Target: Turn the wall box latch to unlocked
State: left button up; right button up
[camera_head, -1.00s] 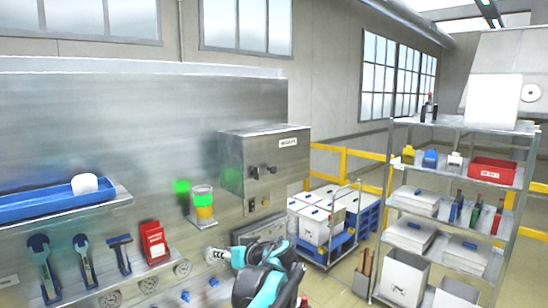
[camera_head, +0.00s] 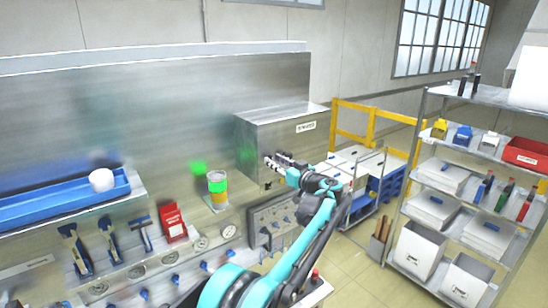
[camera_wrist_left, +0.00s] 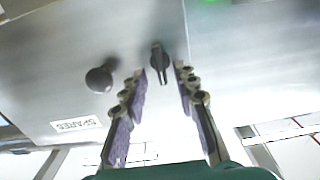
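The grey metal wall box (camera_head: 280,135) is fixed to the steel panel, its door shut. In the left wrist view the box front (camera_wrist_left: 60,60) appears upside down. A dark latch handle (camera_wrist_left: 158,62) sticks out of it, and a round black knob (camera_wrist_left: 98,79) sits to the left of the latch. My left gripper (camera_head: 272,162) is at the box front and covers the latch in the head view. In the left wrist view its two fingers (camera_wrist_left: 161,74) are apart, with the latch between and just beyond their tips. I cannot tell any contact. My right gripper is not in view.
A lit green and yellow lamp (camera_head: 217,187) stands left of the box. A tool ledge with a blue tray (camera_head: 65,203) is further left. A shelf rack (camera_head: 411,160) and yellow rail (camera_head: 375,113) stand to the right.

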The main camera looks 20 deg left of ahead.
pick_arm(q)
jog(key=shift+w+a, duration=0.25)
jog(key=shift+a, duration=0.3)
grip_shut()
jog(key=shift+w+d+f+m+b, duration=0.2)
jog(key=shift+m+b, duration=0.45)
jog(key=shift+m, duration=2.35)
jog(key=shift+w+d+f+m+b, duration=0.15)
jog(key=shift+m+b, duration=0.55)
jog(key=shift+m, duration=2.3)
jog(key=shift+w+d+f+m+b, duration=0.2)
jog(key=shift+m+b, duration=0.45)
jog(key=shift+m, duration=2.35)
jog(key=shift+a, duration=0.15)
